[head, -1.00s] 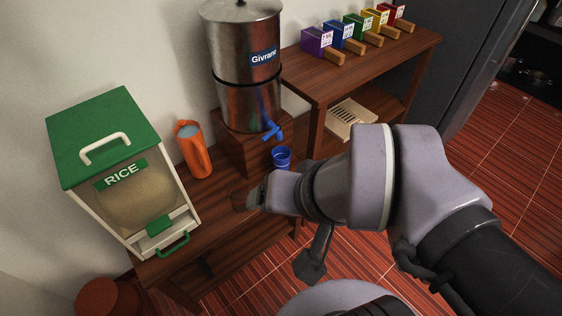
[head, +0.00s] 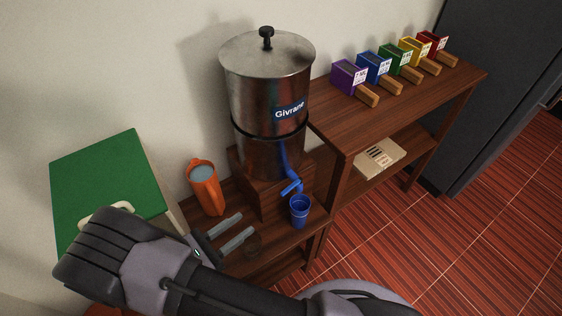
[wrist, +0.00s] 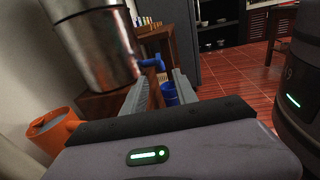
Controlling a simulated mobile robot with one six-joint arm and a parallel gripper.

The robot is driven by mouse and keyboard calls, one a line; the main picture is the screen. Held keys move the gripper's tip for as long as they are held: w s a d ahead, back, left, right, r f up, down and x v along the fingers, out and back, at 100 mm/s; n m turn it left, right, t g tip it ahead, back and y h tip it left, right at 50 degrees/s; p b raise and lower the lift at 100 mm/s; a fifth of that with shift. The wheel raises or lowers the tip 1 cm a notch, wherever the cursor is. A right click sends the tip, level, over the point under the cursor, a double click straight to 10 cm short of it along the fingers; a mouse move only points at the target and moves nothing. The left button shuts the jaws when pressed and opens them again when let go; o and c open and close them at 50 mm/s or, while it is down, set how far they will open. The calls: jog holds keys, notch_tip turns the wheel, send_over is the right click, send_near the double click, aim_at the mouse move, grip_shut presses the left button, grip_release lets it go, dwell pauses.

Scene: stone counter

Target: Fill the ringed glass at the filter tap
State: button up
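A blue glass with a band near its rim (head: 300,212) stands upright on the wooden stand, just below and in front of the blue tap (head: 291,187) of the steel Givrane water filter (head: 265,95). My gripper (head: 248,224) is open and empty, low over the stand to the left of the blue glass, its fingers pointing toward it. In the wrist view the blue glass (wrist: 170,94) shows beyond and between the fingers (wrist: 165,80), apart from them. The tap (wrist: 152,64) is above it. I cannot tell how full the glass is.
An orange pitcher (head: 205,188) is behind the gripper. The green-lidded rice dispenser (head: 105,185) is at left, partly behind my arm. A shelf (head: 400,105) with coloured boxes is at right.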

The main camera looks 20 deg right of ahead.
aim_at(281, 195)
jog(key=shift+n+t, duration=0.3)
jog(key=b+x, duration=0.2)
jog(key=x, duration=0.6)
jog(key=b+x, duration=0.2)
jog(key=x, duration=0.7)
jog(key=shift+d+f, duration=0.1)
jog(key=shift+f, duration=0.1)
jog(key=shift+c, duration=0.4)
grip_shut()
